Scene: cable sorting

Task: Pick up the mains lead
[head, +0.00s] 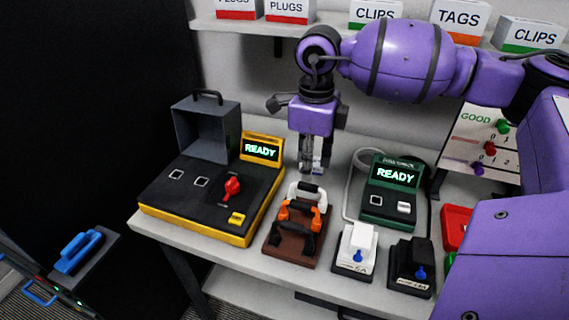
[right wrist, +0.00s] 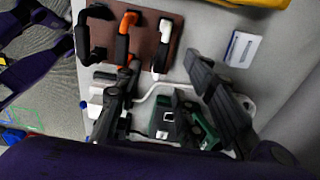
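No object is labelled as the mains lead, and I cannot tell which one it is. A pale cable (head: 350,185) loops on the bench beside the green checker (head: 393,190); it also shows in the right wrist view (right wrist: 147,95). A brown rack (head: 283,247) carries white (head: 309,188), orange (head: 300,209) and black (head: 294,238) handle-shaped pieces. My right gripper (head: 306,168) points down behind the rack, above the bench. In the right wrist view its two fingers (right wrist: 172,75) are spread with nothing between them. My left gripper is not in view.
A yellow-and-black tester (head: 200,215) stands left of the rack. White (head: 355,250) and black (head: 410,265) boxes stand at the front right. A small white-and-blue box (right wrist: 241,48) lies near the gripper. A shelf with labelled boxes (head: 375,14) runs above.

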